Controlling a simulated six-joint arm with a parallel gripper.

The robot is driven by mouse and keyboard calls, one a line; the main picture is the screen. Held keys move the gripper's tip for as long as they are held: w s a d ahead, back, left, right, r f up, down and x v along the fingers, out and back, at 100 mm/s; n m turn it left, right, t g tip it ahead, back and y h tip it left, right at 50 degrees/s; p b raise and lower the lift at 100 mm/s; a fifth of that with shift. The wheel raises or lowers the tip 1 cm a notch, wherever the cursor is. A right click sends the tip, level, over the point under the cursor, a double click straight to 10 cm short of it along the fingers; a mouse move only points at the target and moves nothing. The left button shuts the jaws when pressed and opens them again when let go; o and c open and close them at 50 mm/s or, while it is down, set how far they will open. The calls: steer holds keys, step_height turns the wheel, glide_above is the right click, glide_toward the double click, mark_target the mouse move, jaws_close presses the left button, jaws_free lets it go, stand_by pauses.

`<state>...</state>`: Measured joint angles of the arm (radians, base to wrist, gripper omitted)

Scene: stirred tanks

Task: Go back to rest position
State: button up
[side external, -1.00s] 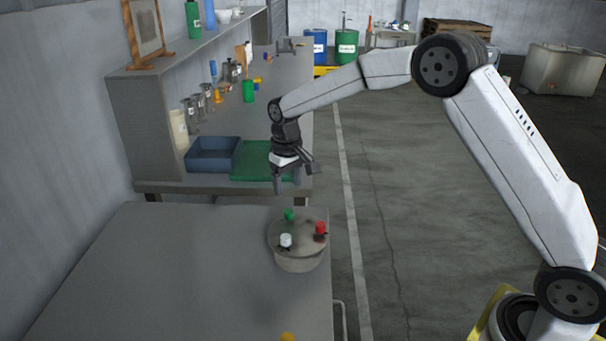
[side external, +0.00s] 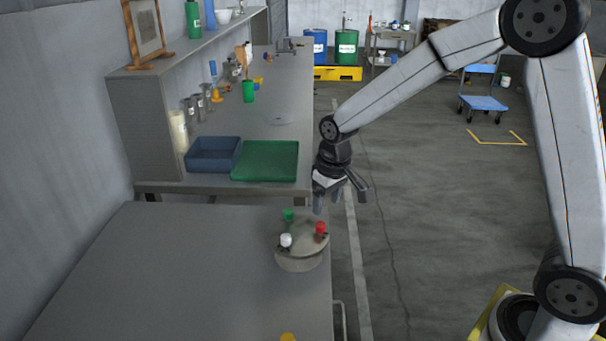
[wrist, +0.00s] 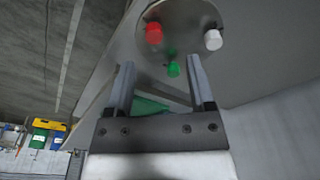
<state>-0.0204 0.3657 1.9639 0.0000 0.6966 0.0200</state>
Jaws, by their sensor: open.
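My gripper (side external: 340,197) is open and empty. In the side external view it hangs beyond the right edge of the benches, over the floor, above and to the right of the round tank. In the wrist view my gripper (wrist: 159,82) shows two separated fingers with nothing between them. The grey tank (side external: 300,258) stands near the right edge of the front table. Its lid carries a green cap (side external: 288,215), a red cap (side external: 320,229) and a white cap (side external: 286,240). In the wrist view the tank lid (wrist: 185,22) is at the top, beyond the fingers.
The front table (side external: 180,270) is mostly bare. A blue bin (side external: 213,154) and a green tray (side external: 265,161) sit on the rear bench, with bottles at its left. A blue cart (side external: 483,102) stands on open floor behind my arm.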

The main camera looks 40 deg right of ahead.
steer(key=s+f+t, duration=0.1)
steer(key=s+f, duration=0.1)
steer(key=s, duration=1.2)
steer(key=shift+s+d, duration=0.4)
steer(key=shift+d, duration=0.05)
steer(key=shift+w, duration=0.1)
